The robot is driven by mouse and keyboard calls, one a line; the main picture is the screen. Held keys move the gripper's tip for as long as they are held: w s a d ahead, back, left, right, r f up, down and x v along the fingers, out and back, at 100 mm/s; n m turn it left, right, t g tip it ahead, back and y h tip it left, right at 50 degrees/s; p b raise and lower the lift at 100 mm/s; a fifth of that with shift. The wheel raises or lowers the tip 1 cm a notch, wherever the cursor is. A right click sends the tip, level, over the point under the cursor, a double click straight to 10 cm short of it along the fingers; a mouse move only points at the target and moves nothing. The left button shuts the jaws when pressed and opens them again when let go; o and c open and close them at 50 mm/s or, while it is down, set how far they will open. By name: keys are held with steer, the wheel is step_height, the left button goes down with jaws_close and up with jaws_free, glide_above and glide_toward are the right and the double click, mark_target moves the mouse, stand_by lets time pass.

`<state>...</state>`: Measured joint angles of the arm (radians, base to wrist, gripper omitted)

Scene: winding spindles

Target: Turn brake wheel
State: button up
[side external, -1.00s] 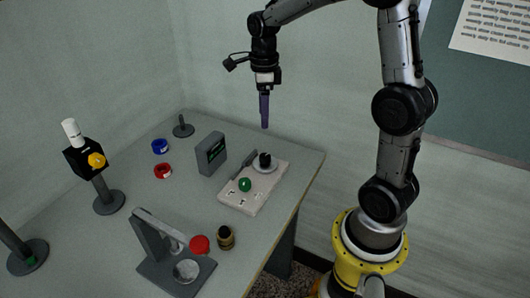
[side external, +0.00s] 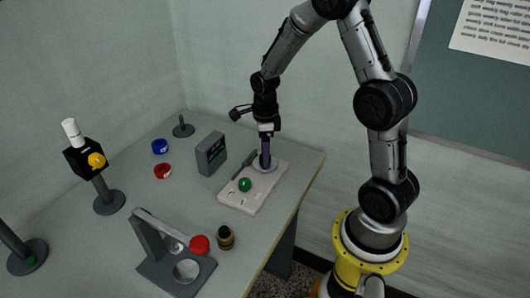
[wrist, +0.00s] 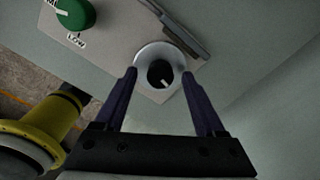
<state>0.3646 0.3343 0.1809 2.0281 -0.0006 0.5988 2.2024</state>
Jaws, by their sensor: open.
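A black knob (wrist: 160,74) with a white pointer mark sits inside a pale round collar (wrist: 158,50) near one end of the white panel (side external: 237,206). A green knob (wrist: 75,14) with a LOW label beside it sits on the same panel, and it also shows in the side view (side external: 245,185). Which of the two is the brake wheel is not marked. My gripper (side external: 265,166) points down over the collar. In the wrist view its purple fingers (wrist: 159,76) are open, one on each side of the black knob. Contact cannot be told. In the side view the fingers hide the black knob.
A dark lever (wrist: 176,28) lies close beside the collar. A grey box with a display (side external: 211,153) stands behind the panel. A grey stand with a red knob (side external: 200,245) and a small dark jar (side external: 225,237) are nearer the front. Blue and red rings lie at the left.

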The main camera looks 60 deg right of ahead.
steer(key=shift+f, duration=0.15)
steer(key=shift+c, duration=0.2)
jaws_close()
